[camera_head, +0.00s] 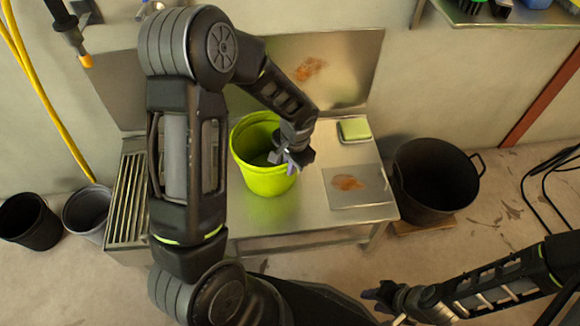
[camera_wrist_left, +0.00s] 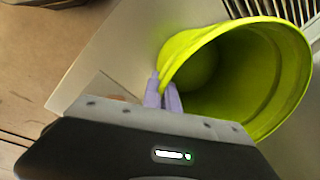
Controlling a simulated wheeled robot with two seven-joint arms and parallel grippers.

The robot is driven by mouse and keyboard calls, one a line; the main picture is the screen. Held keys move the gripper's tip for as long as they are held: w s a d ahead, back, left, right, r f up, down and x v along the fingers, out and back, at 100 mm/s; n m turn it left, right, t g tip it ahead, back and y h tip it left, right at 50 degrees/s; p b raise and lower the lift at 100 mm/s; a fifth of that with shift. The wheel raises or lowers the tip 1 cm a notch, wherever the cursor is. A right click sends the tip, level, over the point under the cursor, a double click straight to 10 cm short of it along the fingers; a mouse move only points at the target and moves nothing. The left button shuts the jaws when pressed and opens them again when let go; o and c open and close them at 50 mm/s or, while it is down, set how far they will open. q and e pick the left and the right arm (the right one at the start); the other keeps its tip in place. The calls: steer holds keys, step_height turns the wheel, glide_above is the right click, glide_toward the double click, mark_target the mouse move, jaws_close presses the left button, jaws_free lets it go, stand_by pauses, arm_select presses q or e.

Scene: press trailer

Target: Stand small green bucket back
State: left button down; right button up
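The small green bucket (camera_head: 268,182) is at the middle of the metal table, with its open mouth facing up toward the head camera. I cannot tell whether its base rests fully on the table. My left gripper (camera_head: 290,160) is at the bucket's right rim. In the left wrist view the pale purple fingers (camera_wrist_left: 163,95) are close together with the rim of the bucket (camera_wrist_left: 270,125) between them, one finger inside and one outside. My right gripper (camera_head: 374,296) is low, in front of the table and away from the bucket; its finger gap is unclear.
On the metal table (camera_head: 300,215) are a green sponge-like block (camera_head: 354,129) on a tray and a flat plate (camera_head: 375,193) with a rusty stain. A large black tub (camera_head: 432,190) stands right of the table. Two dark buckets (camera_head: 30,222) (camera_head: 88,212) stand at left.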

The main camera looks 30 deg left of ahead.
arm_select(q)
steer(key=shift+f, duration=0.1)
steer(key=c, duration=1.7)
jaws_free()
steer(key=shift+r, duration=0.3)
steer(key=r+p, duration=0.1)
steer(key=r, duration=0.3)
steer(key=d+r+p, duration=0.1)
steer(key=r, duration=0.2)
steer(key=r+p, duration=0.1)
steer(key=r, duration=0.3)
steer(key=shift+s+d+r, duration=0.25)
steer(key=shift+r, duration=0.1)
